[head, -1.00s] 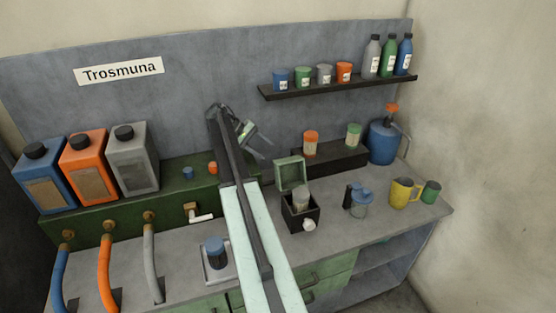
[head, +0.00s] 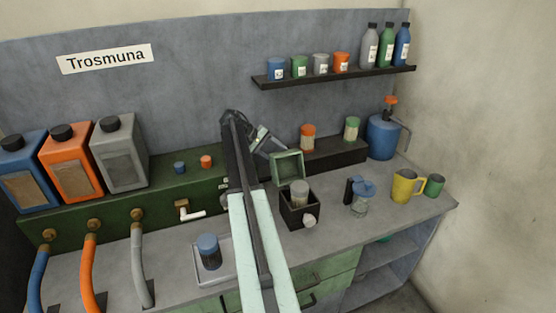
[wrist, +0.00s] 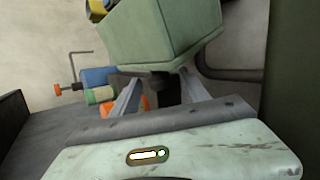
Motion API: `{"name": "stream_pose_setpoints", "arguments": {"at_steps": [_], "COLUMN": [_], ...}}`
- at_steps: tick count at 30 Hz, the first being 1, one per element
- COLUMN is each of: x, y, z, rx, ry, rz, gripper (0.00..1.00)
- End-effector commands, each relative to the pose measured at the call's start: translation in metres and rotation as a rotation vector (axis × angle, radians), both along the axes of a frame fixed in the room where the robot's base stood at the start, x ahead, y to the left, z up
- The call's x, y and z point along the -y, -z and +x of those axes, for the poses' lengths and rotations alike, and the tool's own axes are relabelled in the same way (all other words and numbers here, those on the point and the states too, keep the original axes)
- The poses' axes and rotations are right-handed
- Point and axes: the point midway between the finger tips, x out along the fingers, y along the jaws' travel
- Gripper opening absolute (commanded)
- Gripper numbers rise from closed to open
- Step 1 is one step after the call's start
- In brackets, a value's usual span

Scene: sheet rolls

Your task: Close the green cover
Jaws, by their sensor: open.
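The green cover (head: 287,168) stands raised, open, at the back of a small black box (head: 298,213) on the counter. A grey-lidded jar (head: 300,193) stands in the box, and a pale round knob (head: 310,221) is on its front. My gripper (head: 268,142) is open and empty, just up and left of the cover. In the wrist view, my gripper (wrist: 158,92) shows two spread fingers at the middle. A large green block just beyond them looks like the cover (wrist: 165,30). I cannot tell whether they touch.
A dark riser (head: 335,153) with two jars stands behind the box. A blue canister (head: 382,139), a blue-topped glass jar (head: 361,197) and a yellow jug (head: 405,186) stand to the right. A blue-lidded jar (head: 209,251) stands on a tray at front left.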

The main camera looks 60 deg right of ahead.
Motion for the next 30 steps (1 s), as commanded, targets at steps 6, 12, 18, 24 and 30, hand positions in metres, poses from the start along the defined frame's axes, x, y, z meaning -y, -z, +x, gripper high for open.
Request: {"name": "stream_pose_setpoints", "arguments": {"at_steps": [6,12,18,24,30], "x": [0.0006,0.0006,0.0004,0.0003,0.0003], "y": [-0.0007,-0.0006,-0.0004,-0.0002,0.0], "z": [-0.0005,-0.0007,-0.0008,-0.0009,-0.0011], "rx": [0.0,0.001,0.001,0.001,0.001], "ry": [0.0,0.0,0.001,0.002,0.002], "rz": [0.0,0.001,0.002,0.002,0.003], "gripper": [0.51,0.0,0.0,0.0,0.0]}}
